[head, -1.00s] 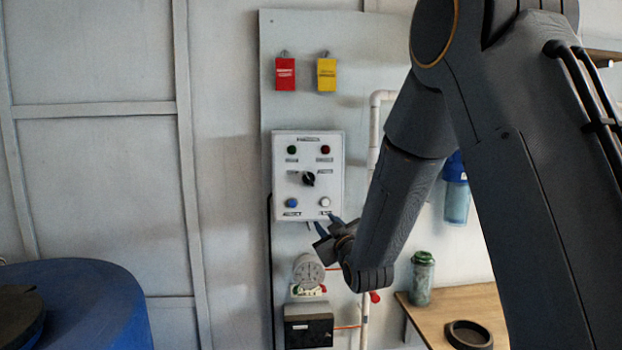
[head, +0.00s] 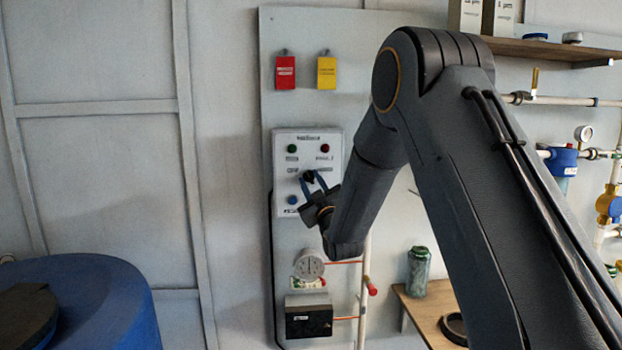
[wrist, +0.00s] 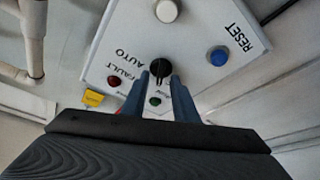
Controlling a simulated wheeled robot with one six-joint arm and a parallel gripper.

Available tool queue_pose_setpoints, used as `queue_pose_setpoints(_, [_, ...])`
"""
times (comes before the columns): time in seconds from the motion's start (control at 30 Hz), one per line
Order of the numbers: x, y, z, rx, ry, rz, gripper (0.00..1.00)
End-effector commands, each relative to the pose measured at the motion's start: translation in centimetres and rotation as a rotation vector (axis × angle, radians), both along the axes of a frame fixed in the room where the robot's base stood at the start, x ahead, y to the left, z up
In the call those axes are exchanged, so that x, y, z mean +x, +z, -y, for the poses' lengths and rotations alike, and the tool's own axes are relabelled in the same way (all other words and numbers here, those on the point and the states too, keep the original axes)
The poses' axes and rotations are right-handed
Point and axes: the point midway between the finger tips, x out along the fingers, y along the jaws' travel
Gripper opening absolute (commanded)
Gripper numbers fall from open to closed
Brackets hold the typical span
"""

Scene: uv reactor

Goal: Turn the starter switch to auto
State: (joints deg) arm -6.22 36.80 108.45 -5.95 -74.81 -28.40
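The starter switch is a black rotary knob (head: 308,176) on the white control box (head: 282,150). In the wrist view the knob (wrist: 160,70) shows at the fingertips, with the word AUTO beside it on the left, seen upside down. My gripper (head: 314,181) is in front of the box at the knob's height. In the wrist view its two blue fingers (wrist: 159,76) are apart, one on each side of the knob's near edge. I cannot tell whether they touch it. The exact direction of the knob's pointer is unclear.
The box also carries a green lamp (head: 292,148), a red lamp (head: 325,149), a blue button (head: 292,200) and a white button (wrist: 166,11). A blue barrel (head: 110,290) stands at the lower left.

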Motion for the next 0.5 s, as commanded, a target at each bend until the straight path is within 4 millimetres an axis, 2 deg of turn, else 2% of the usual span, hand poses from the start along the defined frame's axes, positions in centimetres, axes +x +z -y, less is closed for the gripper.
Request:
queue_pose_setpoints(0.27, [0.24, 0.04, -0.05, 0.0, 0.0, 0.0, 0.27])
queue_pose_setpoints(0.43, [0.23, 0.04, -0.04, 0.0, 0.0, 0.0, 0.01])
queue_pose_setpoints(0.5, [0.22, 0.03, -0.04, 0.0, 0.0, 0.0, 0.0])
